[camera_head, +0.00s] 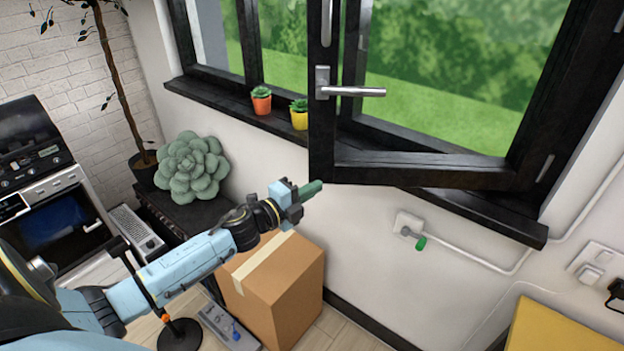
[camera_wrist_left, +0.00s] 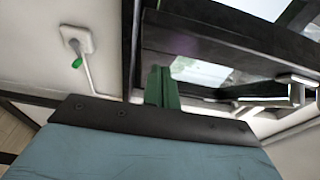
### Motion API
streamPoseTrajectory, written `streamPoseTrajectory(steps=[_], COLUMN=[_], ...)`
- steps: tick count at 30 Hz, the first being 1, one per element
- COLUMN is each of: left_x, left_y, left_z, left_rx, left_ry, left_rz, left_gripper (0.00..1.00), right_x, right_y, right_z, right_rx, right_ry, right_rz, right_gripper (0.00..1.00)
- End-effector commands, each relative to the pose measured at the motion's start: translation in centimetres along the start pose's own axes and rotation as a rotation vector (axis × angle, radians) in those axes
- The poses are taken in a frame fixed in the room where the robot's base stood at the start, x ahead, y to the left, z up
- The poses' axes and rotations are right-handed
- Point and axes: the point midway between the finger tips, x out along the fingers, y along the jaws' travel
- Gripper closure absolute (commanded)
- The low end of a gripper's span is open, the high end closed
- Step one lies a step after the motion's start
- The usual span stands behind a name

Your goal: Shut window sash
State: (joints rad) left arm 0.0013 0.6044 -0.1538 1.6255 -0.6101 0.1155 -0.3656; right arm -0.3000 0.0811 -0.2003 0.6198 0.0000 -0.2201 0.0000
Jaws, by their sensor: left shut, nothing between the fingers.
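The black-framed window sash (camera_head: 430,172) stands swung open into the room, hinged at its right side. Its silver handle (camera_head: 350,90) sits on the free left stile, with the lever pointing right. The black window frame (camera_head: 245,45) and sill are behind it. My left gripper (camera_head: 312,188) is shut and empty, its green fingertips close to the lower free corner of the sash. I cannot tell if they touch it. In the left wrist view, the green fingers (camera_wrist_left: 162,88) are together in front of the sash (camera_wrist_left: 215,58), with the handle (camera_wrist_left: 295,80) to the right. My right gripper is not in view.
Two small potted plants, orange (camera_head: 261,100) and yellow (camera_head: 299,114), stand on the sill left of the sash. A cardboard box (camera_head: 275,290) is below my left gripper. A yellow surface (camera_head: 565,325) is at lower right.

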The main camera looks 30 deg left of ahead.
Motion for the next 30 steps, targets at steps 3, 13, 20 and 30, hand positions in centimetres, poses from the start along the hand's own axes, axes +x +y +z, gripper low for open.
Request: streamPoseTrajectory(steps=[3,13,20,30], left_x=[1.1,1.9,1.9,2.2], left_y=[-0.1,0.0,0.0,0.3], left_z=[1.2,2.0,2.0,5.0], left_rx=[0.001,0.000,0.000,0.007], left_ry=[-0.002,0.000,0.000,0.020], left_rz=[0.000,0.001,0.001,0.000], left_gripper=[1.00,1.00,1.00,1.00], right_x=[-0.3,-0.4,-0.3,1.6], right_y=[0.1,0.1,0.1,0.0], right_z=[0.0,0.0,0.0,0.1], right_rx=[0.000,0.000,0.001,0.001], right_ry=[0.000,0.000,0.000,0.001], right_rz=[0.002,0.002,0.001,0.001], right_gripper=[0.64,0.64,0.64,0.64])
